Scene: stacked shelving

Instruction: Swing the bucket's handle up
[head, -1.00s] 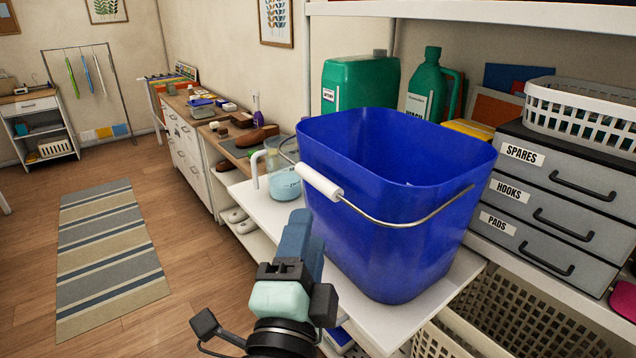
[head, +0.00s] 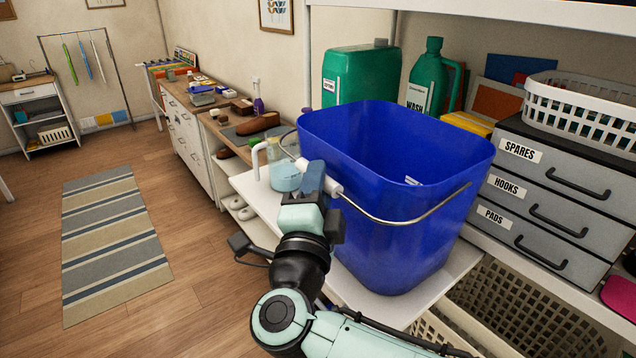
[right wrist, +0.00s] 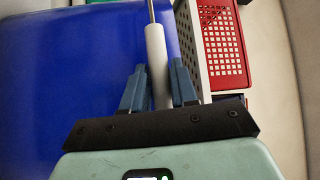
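The blue bucket (head: 400,230) stands upright on a white shelf board. Its wire handle (head: 400,222) is down, sloping across the outside of the bucket below the rim, with a white grip (head: 334,189) at the left. My right gripper (head: 318,180) is at this grip and hides part of it in the head view. In the right wrist view my right gripper (right wrist: 158,72) has its two blue fingers on either side of the white grip (right wrist: 155,50), with narrow gaps showing, so it looks open around it. My left gripper is not in view.
A measuring jug (head: 283,175) stands close left of the bucket. Green bottles (head: 428,80) stand behind it, and grey labelled drawers (head: 548,195) are at the right. Open floor lies to the left.

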